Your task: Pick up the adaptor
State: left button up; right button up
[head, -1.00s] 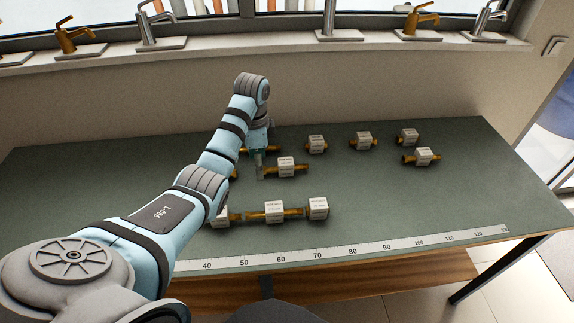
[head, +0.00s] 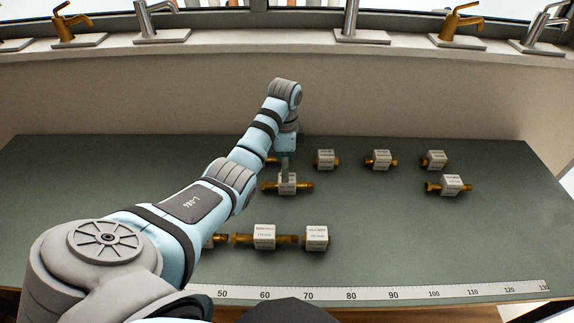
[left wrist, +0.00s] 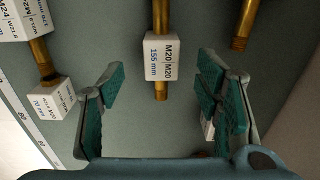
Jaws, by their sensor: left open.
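Several brass adaptors with white label blocks lie on the green table. One adaptor (head: 303,185) lies in the middle, just below my left gripper (head: 287,168) in the head view. In the left wrist view the gripper (left wrist: 158,100) is open, its green-padded fingers wide apart. An adaptor (left wrist: 159,60) marked M20 | M20, 155 mm lies ahead of the gap between them, its near brass end pointing at the gripper. My right gripper is not in view.
In the front row lie a long adaptor (head: 264,237) and a shorter one (head: 317,237), with a ruler strip (head: 380,293) along the front edge. More adaptors lie behind (head: 326,159) and right (head: 450,185). The table's right front is clear. Taps stand on the sill.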

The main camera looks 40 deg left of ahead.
aim_at(287, 184)
pick_arm(q)
jog(key=f, duration=0.6)
jog(key=shift+w+d+f+b, duration=0.15)
jog(key=shift+w+f+b, duration=0.15)
jog(key=shift+w, duration=0.05)
jog(key=shift+s+r, duration=0.1)
jog(key=shift+s, duration=0.05)
jog(key=shift+c, duration=1.1)
jog(key=c, duration=1.2)
